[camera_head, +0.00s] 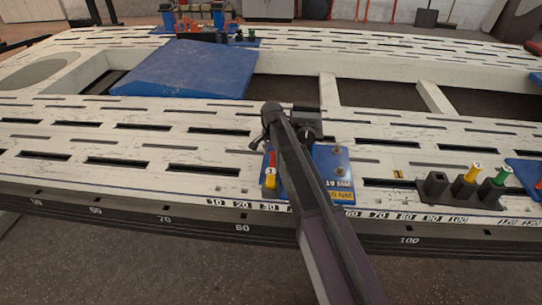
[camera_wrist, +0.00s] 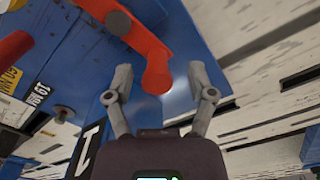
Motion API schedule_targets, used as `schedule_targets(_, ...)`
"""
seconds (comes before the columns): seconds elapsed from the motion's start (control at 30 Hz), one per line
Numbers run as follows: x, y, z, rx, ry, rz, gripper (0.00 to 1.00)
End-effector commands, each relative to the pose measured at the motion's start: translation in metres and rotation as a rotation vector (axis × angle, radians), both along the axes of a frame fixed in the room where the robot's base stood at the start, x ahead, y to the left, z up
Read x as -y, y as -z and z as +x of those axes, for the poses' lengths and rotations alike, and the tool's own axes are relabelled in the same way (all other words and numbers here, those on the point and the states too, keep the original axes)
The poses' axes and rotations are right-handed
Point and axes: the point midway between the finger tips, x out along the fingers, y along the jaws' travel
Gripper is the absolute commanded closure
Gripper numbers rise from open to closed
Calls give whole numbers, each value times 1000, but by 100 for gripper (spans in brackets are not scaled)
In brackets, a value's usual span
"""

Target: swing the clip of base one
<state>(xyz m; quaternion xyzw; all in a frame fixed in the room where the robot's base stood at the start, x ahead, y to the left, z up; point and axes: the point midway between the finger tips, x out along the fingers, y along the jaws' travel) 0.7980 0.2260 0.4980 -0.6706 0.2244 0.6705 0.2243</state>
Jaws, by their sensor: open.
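Base one, a blue plate (camera_head: 340,178) with lettering, lies on the slotted white frame beneath my arm. A yellow piece marked 1 (camera_head: 270,180) and a red part (camera_head: 272,158) show at its left. In the wrist view the blue plate (camera_wrist: 200,35) carries a red clip (camera_wrist: 145,45), a lever with a round dark pivot at its upper end. My gripper (camera_wrist: 160,88) is open. The clip's rounded free end lies just ahead of the fingertips, between their lines in the picture; I cannot tell whether they touch. My arm hides much of the plate in the head view.
A dark holder (camera_head: 450,191) with yellow and green numbered pieces stands to the right. Another blue plate is at the right edge. A large blue panel (camera_head: 187,70) lies across the frame behind. Frame left of base one is clear.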

Motion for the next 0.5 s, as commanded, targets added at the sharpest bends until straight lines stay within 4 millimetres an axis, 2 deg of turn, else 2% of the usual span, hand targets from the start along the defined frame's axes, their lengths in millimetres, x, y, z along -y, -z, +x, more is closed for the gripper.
schedule_targets(0.2,0,0,0,0,0,0,29)
schedule_targets(0.23,0,0,0,0,-1,0,32)
schedule_targets(0.47,-1,0,0,0,-1,0,100)
schedule_targets(0.5,-1,0,0,0,-1,0,100)
